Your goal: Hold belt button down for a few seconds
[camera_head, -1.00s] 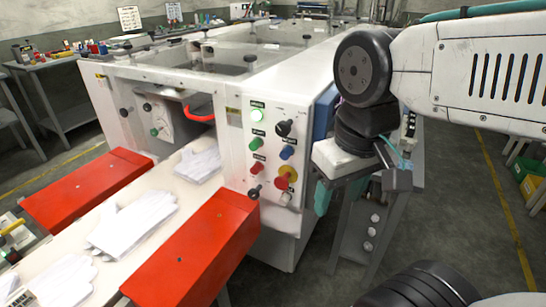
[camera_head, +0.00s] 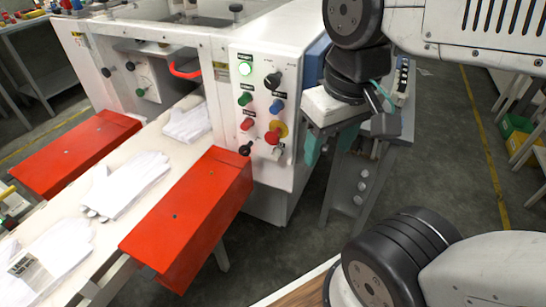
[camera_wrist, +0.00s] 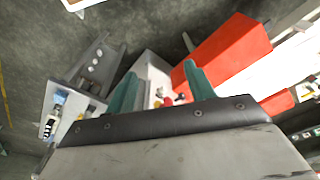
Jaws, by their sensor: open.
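The white control panel (camera_head: 274,181) stands at the machine's front right corner. It carries a lit green lamp (camera_head: 245,68), a black knob (camera_head: 273,81), a green button (camera_head: 245,99), a blue button (camera_head: 278,106), a red button (camera_head: 248,124) and a red mushroom button (camera_head: 272,136) on yellow. The small labels are unreadable, so I cannot tell which is the belt button. My gripper (camera_head: 313,148) is open and empty, right of the panel and apart from it, partly hidden by my wrist. In the wrist view its teal fingers (camera_wrist: 161,88) frame part of the panel.
A conveyor (camera_head: 148,152) with white gloves (camera_head: 125,185) runs between two red covers; the nearer one (camera_head: 190,212) juts out left of the panel. A grey stand (camera_head: 352,185) is behind my gripper. The floor (camera_head: 290,250) before the panel is clear.

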